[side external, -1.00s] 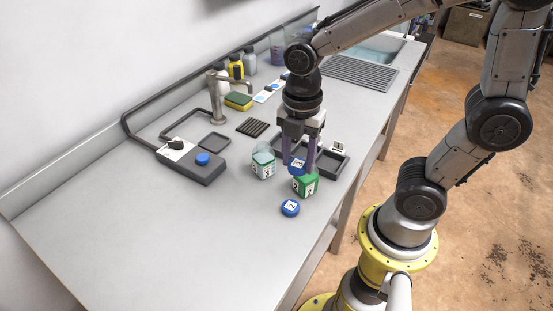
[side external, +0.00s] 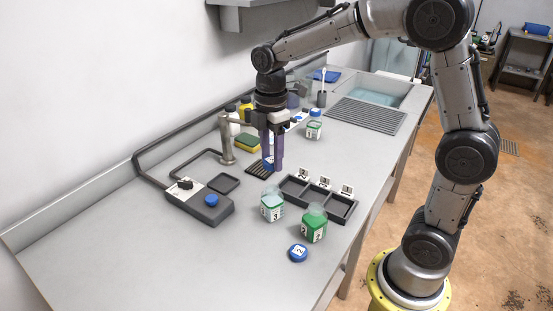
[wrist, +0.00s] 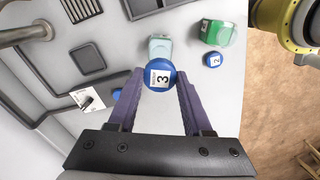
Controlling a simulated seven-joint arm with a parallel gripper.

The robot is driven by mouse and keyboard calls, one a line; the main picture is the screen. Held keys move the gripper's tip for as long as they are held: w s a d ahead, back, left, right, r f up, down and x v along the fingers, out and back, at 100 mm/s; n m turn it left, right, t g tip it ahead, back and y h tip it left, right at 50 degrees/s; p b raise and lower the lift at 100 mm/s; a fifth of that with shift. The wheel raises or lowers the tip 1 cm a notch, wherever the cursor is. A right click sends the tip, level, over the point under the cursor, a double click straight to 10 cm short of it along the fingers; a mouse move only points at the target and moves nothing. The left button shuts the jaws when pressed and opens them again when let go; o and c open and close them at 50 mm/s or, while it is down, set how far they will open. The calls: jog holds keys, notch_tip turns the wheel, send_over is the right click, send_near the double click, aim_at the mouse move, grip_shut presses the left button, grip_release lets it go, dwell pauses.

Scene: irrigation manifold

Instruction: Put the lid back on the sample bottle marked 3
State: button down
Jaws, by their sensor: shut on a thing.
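My gripper (side external: 271,166) is shut on a blue lid (wrist: 160,74), whose white label reads 3 in the wrist view. It holds the lid above the counter, behind the pale bottle. The pale green-tinted bottle marked 3 (side external: 271,206) stands upright without a lid; in the wrist view (wrist: 160,45) it lies just beyond the held lid. A darker green open bottle (side external: 314,226) stands to its right, its label hard to read. A blue lid marked 2 (side external: 298,253) lies on the counter in front of that bottle.
A grey box with a blue knob (side external: 211,201), a small square tray (side external: 223,183) and a tap (side external: 226,140) are at left. Another bottle (side external: 314,131) stands farther back. The front-left counter is clear.

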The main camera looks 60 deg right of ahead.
aim_at(272, 188)
jog(key=shift+f, duration=3)
jog(key=shift+f, duration=0.2)
grip_release()
jog(key=shift+r, duration=0.15)
jog(key=shift+r, duration=3.4)
jog(key=shift+c, duration=0.2)
grip_shut()
